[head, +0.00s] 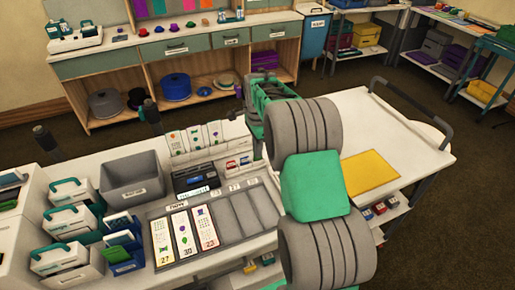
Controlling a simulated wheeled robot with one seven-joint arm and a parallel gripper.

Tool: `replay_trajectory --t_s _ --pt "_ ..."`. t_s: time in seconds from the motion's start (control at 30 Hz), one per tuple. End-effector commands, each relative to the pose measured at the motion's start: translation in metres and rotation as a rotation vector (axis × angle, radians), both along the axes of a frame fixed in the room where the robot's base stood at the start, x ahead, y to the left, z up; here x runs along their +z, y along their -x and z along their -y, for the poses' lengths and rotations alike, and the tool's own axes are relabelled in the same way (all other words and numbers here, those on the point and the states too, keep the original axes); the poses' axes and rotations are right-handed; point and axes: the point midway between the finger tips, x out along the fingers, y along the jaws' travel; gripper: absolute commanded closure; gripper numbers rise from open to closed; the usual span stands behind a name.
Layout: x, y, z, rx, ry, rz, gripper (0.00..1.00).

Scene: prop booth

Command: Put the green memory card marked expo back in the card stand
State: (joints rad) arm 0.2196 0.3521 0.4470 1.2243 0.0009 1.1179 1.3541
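I cannot make out a green memory card marked expo in the head view. A small rack of small red, white and blue pieces (238,163) stands on the counter left of my arm. It may be the card stand, but the pieces are too small to read. My arm reaches away from the camera over the counter and hides part of it. Its green and dark far end, with my gripper (246,115), is above the counter's back edge. The fingers are small and partly hidden, so I cannot tell whether they are open or hold anything.
A grey tray (145,222) holds several printed strips. A dark device (196,180), a strip display (172,147) and a grey bin (134,193) stand behind it. Several caddies crowd the left. A white cart (420,150) with a yellow sheet (370,174) is mostly clear at right.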

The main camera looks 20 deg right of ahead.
Motion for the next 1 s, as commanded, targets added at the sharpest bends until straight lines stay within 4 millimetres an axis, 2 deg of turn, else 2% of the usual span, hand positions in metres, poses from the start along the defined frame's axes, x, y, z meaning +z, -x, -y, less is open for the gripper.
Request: replay_trajectory --t_s 0.4,0.77,0.8,1.0 --pt "-0.015 0.0 0.0 0.0 0.0 0.0 1.0" --pt "-0.016 0.0 0.0 0.0 0.0 0.0 1.0" --pt "-0.016 0.0 0.0 0.0 0.0 0.0 0.93" --pt "-0.016 0.0 0.0 0.0 0.0 0.0 0.76"
